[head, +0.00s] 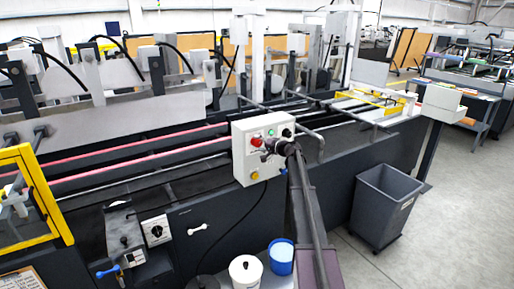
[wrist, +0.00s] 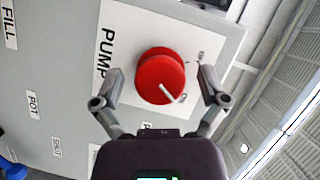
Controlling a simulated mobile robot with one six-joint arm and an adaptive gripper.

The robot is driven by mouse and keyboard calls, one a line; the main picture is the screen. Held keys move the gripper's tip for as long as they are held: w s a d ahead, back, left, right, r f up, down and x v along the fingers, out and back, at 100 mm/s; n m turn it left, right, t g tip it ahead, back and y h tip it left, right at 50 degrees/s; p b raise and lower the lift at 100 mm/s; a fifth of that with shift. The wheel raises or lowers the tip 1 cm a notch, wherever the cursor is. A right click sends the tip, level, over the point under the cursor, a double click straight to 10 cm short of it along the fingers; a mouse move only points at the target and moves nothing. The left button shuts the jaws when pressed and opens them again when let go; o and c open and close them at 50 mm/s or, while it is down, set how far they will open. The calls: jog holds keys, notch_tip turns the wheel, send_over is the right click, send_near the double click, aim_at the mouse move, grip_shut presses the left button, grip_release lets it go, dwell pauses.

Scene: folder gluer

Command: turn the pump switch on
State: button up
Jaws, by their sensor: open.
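The pump switch (wrist: 160,76) is a round red knob on a grey panel (wrist: 60,85), seen in the wrist view beside the label PUMP (wrist: 106,52). A short white pointer line shows at the lower right of its face; small marks near its right side are too small to read surely. My gripper (wrist: 160,92) is open, one finger on the left and one on the right of the knob, with no clear contact. In the head view my gripper (head: 275,147) is in front of a white control box (head: 243,152) and hides part of it.
More labels, FILL (wrist: 10,25) and POT (wrist: 33,104) among them, are on the panel's left. In the head view a grey bin (head: 385,205) stands right of my arm. A blue-topped container (head: 281,257) and a white pot (head: 246,272) stand below. Floor is clear at right.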

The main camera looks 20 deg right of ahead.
jog(key=n+h+p, duration=0.1)
jog(key=n+p, duration=0.1)
jog(key=shift+r+n+g, duration=0.15)
jog(key=shift+n+g, duration=0.15)
jog(key=n+h+p, duration=0.1)
jog(key=n, duration=0.2)
jog(key=shift+g+h+p, duration=0.3)
jog(key=shift+h+p, duration=0.1)
jog(key=n+h+p, duration=0.1)
jog(key=n+h, duration=0.2)
jog(key=n, duration=0.1)
jog(key=shift+s+n, duration=0.3)
jog(key=shift+s, duration=0.1)
jog(key=p+v, duration=0.5)
jog(key=v, duration=0.8)
jog(key=s+a+f+g+b, duration=0.3)
jog(key=s+a+f, duration=0.3)
jog(key=a+f, duration=0.2)
jog(key=s+a+f+g+y+b, duration=0.1)
jog(key=s+a+f+g+b, duration=0.2)
jog(key=a, duration=1)
jog(key=shift+s+f+n+g+y+b, duration=0.3)
jog(key=shift+s+f+b, duration=0.7)
jog(key=shift+s+f, duration=1.35)
